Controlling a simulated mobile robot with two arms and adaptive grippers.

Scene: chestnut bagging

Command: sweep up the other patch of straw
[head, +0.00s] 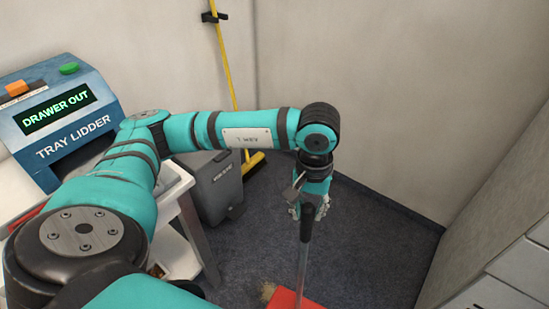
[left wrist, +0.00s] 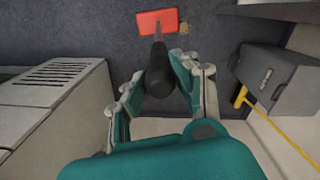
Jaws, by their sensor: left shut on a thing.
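My left gripper (head: 309,205) is shut on the black grip (head: 306,226) of a long-handled red pan. It also shows in the left wrist view (left wrist: 160,82), with its fingers on both sides of the black grip (left wrist: 160,68). The thin grey shaft (head: 301,265) hangs nearly upright. The red pan (head: 292,299) is low at the floor, cut by the lower edge of the head view; it shows more fully in the left wrist view (left wrist: 150,20). A small tan straw patch (head: 268,291) lies right beside the pan (left wrist: 184,28). My right gripper is out of view.
A yellow broom (head: 228,72) leans on the back wall. A grey bin (head: 222,190) stands left of the gripper, beside a white table with the blue tray lidder (head: 60,118). Pale drawers (head: 515,265) stand at right. Dark floor (head: 370,240) between is clear.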

